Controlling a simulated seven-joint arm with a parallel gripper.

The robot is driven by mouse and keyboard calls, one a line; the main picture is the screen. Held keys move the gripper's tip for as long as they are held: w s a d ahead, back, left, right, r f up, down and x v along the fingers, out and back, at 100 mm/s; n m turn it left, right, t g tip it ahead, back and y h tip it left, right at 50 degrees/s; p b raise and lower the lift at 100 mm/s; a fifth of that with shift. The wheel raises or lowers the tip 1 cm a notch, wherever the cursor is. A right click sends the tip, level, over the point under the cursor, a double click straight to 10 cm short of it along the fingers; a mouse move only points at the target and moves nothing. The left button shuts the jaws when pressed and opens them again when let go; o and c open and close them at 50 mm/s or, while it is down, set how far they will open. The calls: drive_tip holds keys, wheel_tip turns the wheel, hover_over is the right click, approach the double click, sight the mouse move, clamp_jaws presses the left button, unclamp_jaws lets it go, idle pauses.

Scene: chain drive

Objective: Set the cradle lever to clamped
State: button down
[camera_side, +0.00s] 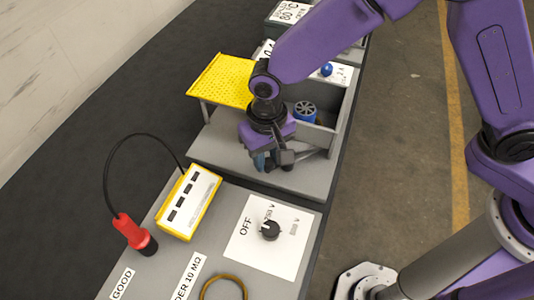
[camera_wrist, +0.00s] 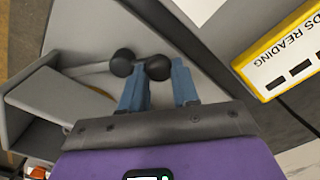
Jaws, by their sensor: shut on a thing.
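The cradle lever shows in the wrist view as a grey rod (camera_wrist: 92,68) with dark round knobs. One knob (camera_wrist: 158,67) sits between the blue fingertips of my gripper (camera_wrist: 160,72), which is shut on it. Another dark knob (camera_wrist: 122,61) is just left of the left finger, outside the jaws. In the side view my gripper (camera_side: 264,161) is low over the grey station, with a dark lever part (camera_side: 287,157) beside the fingers. The lever's pivot and any position labels are hidden or too small to read.
A yellow perforated platform (camera_side: 224,80) stands behind my gripper, and a blue wheel-like part (camera_side: 305,111) sits in a grey bay to its right. In front are a yellow meter box (camera_side: 188,202), a red-and-black probe (camera_side: 133,232) and a black dial (camera_side: 270,230).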

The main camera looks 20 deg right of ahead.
drive_tip(key=shift+s, duration=0.1)
drive_tip(key=n, duration=0.1)
drive_tip(key=s+n, duration=0.1)
drive_tip(key=n, duration=0.2)
drive_tip(key=shift+s+d, duration=0.15)
drive_tip(key=shift+s, duration=0.15)
drive_tip(key=shift+s+d+n, duration=0.25)
drive_tip(key=shift+s+n, duration=0.1)
drive_tip(key=shift+n, duration=0.65)
drive_tip(key=shift+s+d+n, duration=0.2)
drive_tip(key=shift+s+n, duration=0.15)
drive_tip(key=shift+n, duration=0.65)
drive_tip(key=c, duration=0.8)
unclamp_jaws()
wheel_tip(320, 180, up, 18)
drive_tip(key=shift+f, duration=0.25)
drive_tip(key=shift+d, duration=0.15)
